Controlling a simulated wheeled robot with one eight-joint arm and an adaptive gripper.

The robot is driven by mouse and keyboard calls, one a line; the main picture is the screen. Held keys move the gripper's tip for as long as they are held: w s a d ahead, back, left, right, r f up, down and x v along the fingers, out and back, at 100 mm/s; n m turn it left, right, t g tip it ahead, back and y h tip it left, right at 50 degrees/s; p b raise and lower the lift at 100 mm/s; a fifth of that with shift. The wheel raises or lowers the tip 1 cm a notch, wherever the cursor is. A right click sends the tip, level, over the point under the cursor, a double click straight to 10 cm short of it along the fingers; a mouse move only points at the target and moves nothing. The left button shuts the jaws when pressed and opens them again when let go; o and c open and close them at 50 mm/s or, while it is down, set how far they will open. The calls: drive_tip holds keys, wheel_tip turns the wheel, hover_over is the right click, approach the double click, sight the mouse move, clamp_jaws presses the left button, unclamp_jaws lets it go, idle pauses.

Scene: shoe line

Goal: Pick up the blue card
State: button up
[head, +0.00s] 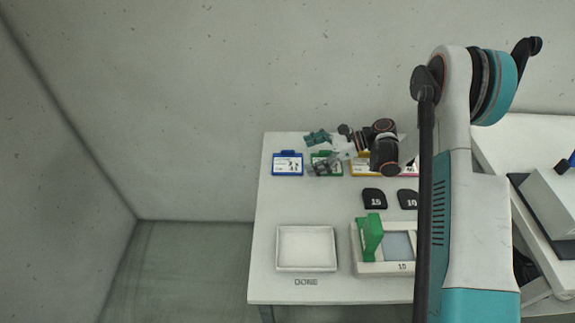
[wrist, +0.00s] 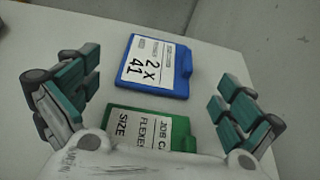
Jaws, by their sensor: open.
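The blue card (head: 288,163) lies flat at the far left of the white table in the head view. In the wrist view the blue card (wrist: 156,68) lies ahead of my gripper, with a white label reading "2 X 41". My gripper (head: 318,153) hangs over the green card (head: 327,158), just right of the blue card. In the wrist view my gripper (wrist: 155,98) is open and empty, its teal-padded fingers wide apart. The green card (wrist: 150,130) shows between the fingers, partly hidden by the gripper's body.
A yellow card (head: 361,168) and a red card lie further right, partly behind my arm. Black number tiles (head: 374,199) lie in front of them. A white tray (head: 306,268) marked DONE and a fixture (head: 384,268) with a green block (head: 369,236) stand nearer. The table's middle left is clear.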

sight(277, 163)
drive_tip(key=shift+r+b+x, duration=0.15)
drive_tip(key=shift+b+x, duration=0.45)
drive_tip(key=shift+x, duration=0.8)
drive_tip(key=shift+r+b+x, duration=0.1)
drive_tip(key=shift+b+x, duration=0.45)
drive_tip(key=shift+x, duration=0.8)
drive_tip(key=shift+s+a, duration=0.1)
drive_tip(key=shift+s, duration=0.05)
drive_tip(key=shift+c, duration=0.2)
drive_tip(key=c, duration=1)
